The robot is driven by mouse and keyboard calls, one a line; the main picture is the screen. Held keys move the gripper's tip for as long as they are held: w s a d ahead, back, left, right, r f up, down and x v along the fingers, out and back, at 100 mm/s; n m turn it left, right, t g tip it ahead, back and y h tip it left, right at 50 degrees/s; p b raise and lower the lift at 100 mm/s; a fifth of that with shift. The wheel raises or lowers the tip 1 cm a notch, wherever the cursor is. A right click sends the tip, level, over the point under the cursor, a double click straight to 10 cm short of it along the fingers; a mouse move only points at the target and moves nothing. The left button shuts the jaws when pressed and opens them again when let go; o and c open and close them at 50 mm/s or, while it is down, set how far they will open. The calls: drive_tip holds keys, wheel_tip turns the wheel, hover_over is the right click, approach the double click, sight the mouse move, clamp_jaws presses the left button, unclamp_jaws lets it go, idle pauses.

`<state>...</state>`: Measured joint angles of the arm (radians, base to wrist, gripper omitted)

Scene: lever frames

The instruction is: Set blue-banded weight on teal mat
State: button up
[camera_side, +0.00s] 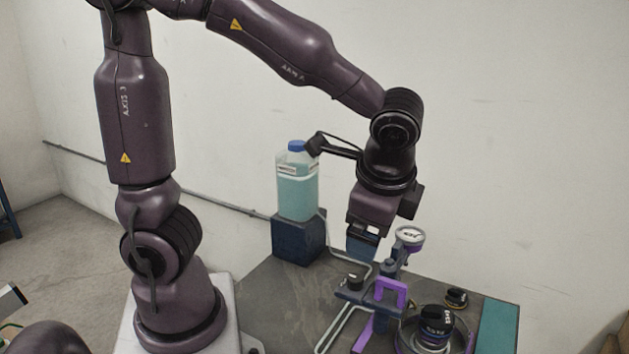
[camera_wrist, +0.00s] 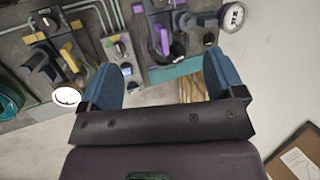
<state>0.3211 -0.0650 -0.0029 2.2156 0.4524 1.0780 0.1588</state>
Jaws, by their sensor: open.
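A dark, round weight (camera_side: 436,322) with white lettering and a pale bluish band low on its side stands in a round, purple-rimmed tray (camera_side: 404,346) at the front of the table in the side view. The teal mat (camera_side: 499,322) lies along the table's right edge, and nothing shows on its visible part. My gripper (camera_side: 362,246) hangs above the back of the table, left of and behind the weight, and holds nothing that I can see. In the wrist view its two blue fingers (camera_wrist: 163,84) are spread wide with nothing between them.
A lever frame with a purple handle (camera_side: 390,289) and a white-faced gauge (camera_side: 409,235) stands between my gripper and the weight. A small dark knob-like piece (camera_side: 456,297) sits near the mat. A teal-filled bottle (camera_side: 298,185) stands on a dark block (camera_side: 298,240) at the back.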

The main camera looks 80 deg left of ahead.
drive_tip(key=s+a+r+n+t+h, duration=0.2)
drive_tip(key=s+r+n+t+h, duration=0.2)
drive_tip(key=s+n, duration=0.3)
drive_tip(key=shift+s+a+r+n, duration=0.2)
drive_tip(key=shift+r+n, duration=0.1)
drive_tip(key=shift+r, duration=0.45)
drive_tip(key=shift+o, duration=0.5)
drive_tip(key=shift+s+r+n+t, duration=0.2)
drive_tip(key=shift+n+t, duration=0.1)
drive_tip(key=shift+d+f, duration=0.1)
drive_tip(key=m+g+y, duration=0.4)
drive_tip(key=m+g, duration=0.3)
drive_tip(key=m, duration=0.9)
approach(440, 314)
drive_tip(key=x, duration=0.9)
drive_tip(key=shift+s+d, duration=0.2)
drive_tip(key=shift+s, duration=0.2)
